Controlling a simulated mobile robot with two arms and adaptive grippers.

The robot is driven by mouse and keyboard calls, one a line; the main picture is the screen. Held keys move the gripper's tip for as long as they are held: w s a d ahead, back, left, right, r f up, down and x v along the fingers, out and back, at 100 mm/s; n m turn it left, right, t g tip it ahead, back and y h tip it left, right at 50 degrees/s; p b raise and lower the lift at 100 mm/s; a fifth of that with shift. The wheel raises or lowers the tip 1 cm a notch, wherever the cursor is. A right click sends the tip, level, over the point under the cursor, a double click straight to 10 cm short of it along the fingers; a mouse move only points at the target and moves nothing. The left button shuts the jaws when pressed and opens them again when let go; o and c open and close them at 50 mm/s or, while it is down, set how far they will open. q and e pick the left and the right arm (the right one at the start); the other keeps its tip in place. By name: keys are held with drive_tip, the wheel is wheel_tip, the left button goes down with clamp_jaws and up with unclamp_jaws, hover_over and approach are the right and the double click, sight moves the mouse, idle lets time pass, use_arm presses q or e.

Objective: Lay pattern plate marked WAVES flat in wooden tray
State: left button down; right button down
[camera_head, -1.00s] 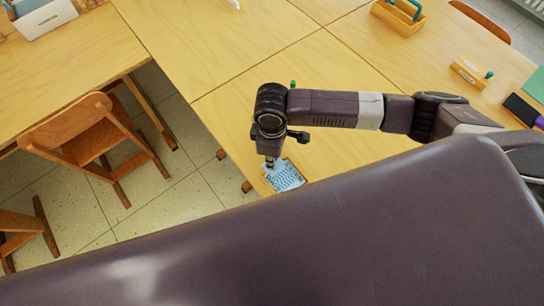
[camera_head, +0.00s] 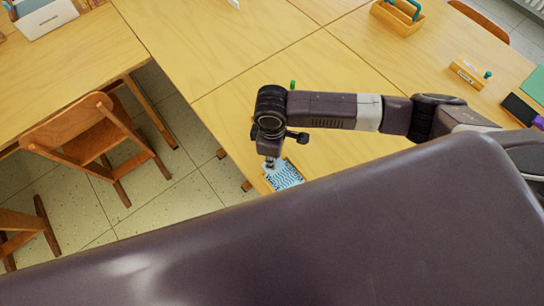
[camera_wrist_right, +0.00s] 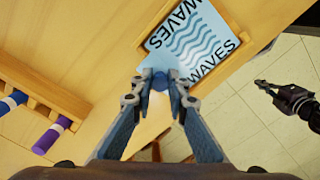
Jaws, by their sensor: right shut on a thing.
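The light blue pattern plate marked WAVES (camera_wrist_right: 190,42) has dark blue wavy lines and black lettering. It also shows in the head view (camera_head: 284,174), partly hidden by my own body. My right gripper (camera_wrist_right: 160,82) is shut on the plate at its near end. The wooden tray (camera_wrist_right: 246,37) shows as a rim close around the far part of the plate; I cannot tell whether the plate rests on its floor. My right gripper is also in the head view (camera_head: 270,163). My left gripper (camera_wrist_right: 264,86) shows only in the right wrist view, away from the plate over the floor; its jaw state is unclear.
A wooden rack (camera_wrist_right: 40,98) with blue and purple rolls stands left in the wrist view. The yellow tabletop (camera_head: 310,75) is mostly clear. A wooden caddy (camera_head: 398,17) and a small labelled block (camera_head: 467,73) are farther off. A chair (camera_head: 85,140) stands left.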

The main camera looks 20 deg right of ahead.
drive_tip(key=shift+p, duration=0.35)
idle(0.4)
drive_tip(key=c, duration=1.8)
unclamp_jaws()
drive_tip(key=shift+o, duration=0.2)
drive_tip(key=shift+o, duration=0.9)
drive_tip(key=shift+r+p, duration=3)
drive_tip(key=shift+p, duration=0.35)
drive_tip(key=shift+s+f, duration=0.1)
